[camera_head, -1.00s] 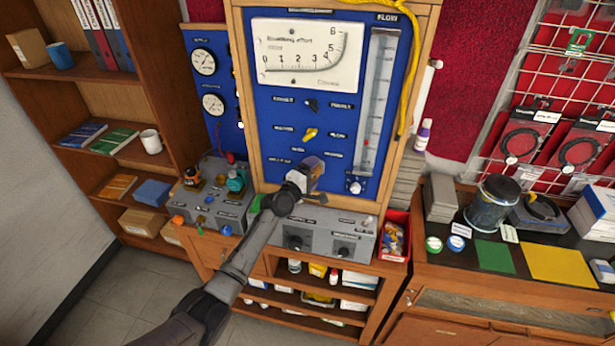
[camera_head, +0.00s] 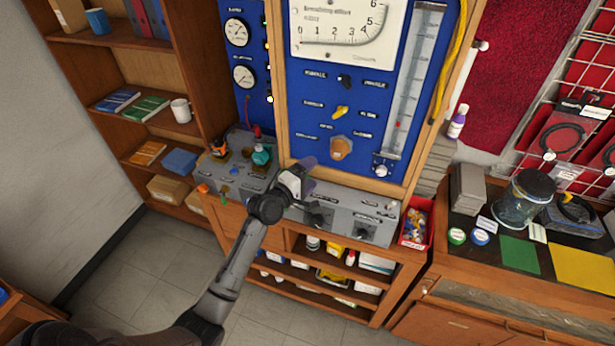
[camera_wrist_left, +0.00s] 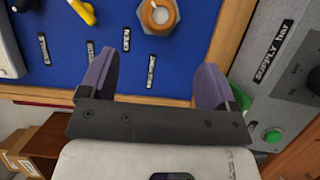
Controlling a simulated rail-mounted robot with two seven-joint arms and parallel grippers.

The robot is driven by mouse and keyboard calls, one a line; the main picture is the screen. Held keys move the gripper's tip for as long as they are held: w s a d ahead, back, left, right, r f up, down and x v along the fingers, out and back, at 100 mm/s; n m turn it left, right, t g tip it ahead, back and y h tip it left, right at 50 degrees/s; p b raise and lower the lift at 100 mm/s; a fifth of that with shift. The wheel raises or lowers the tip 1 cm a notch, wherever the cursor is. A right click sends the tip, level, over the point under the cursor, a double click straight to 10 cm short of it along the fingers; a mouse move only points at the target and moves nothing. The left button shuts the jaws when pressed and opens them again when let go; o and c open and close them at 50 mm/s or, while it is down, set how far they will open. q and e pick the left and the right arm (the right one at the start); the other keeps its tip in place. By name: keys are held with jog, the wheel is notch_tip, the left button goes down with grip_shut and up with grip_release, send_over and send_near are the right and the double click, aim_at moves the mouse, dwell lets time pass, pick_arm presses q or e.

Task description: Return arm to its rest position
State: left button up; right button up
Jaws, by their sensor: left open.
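My left arm comes in from the lower left in the head view, and its gripper (camera_head: 304,166) is in front of the lower edge of the blue test panel (camera_head: 312,110). In the left wrist view the two purple fingers of the left gripper (camera_wrist_left: 158,82) stand wide apart with nothing between them. A brass-coloured hexagonal fitting (camera_head: 340,148) sits on the panel just above and to the right of the gripper. It also shows in the left wrist view (camera_wrist_left: 150,22), beyond the fingertips and apart from them. My right gripper is not in view.
A grey control box (camera_head: 345,212) with knobs lies under the panel, close below the gripper. A smaller grey box (camera_head: 238,180) with coloured fittings stands to its left. A red bin (camera_head: 416,222) is at the right. The floor (camera_head: 150,250) at lower left is clear.

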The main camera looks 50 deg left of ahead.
pick_arm(q)
jog(key=shift+s, duration=0.35)
dwell(0.5)
jog(key=s+d+f+m+g, duration=0.3)
jog(key=s+d+m+g, duration=0.1)
jog(key=s+d+m, duration=0.3)
jog(key=s+d+f+m+g+p, duration=0.1)
jog(key=s+d+f+m+g, duration=0.15)
jog(key=s+d+m, duration=0.5)
jog(key=s+d+f+m+g, duration=0.3)
jog(key=s+d+m+g, duration=0.25)
jog(key=s, duration=0.45)
jog(key=s+d+f+g, duration=0.1)
jog(key=s+f, duration=0.2)
jog(key=s, duration=0.2)
jog(key=s+f+g+h, duration=0.1)
jog(key=s+f, duration=0.2)
jog(key=s, duration=0.3)
jog(key=shift+s+d, duration=0.15)
jog(key=shift+d, duration=0.25)
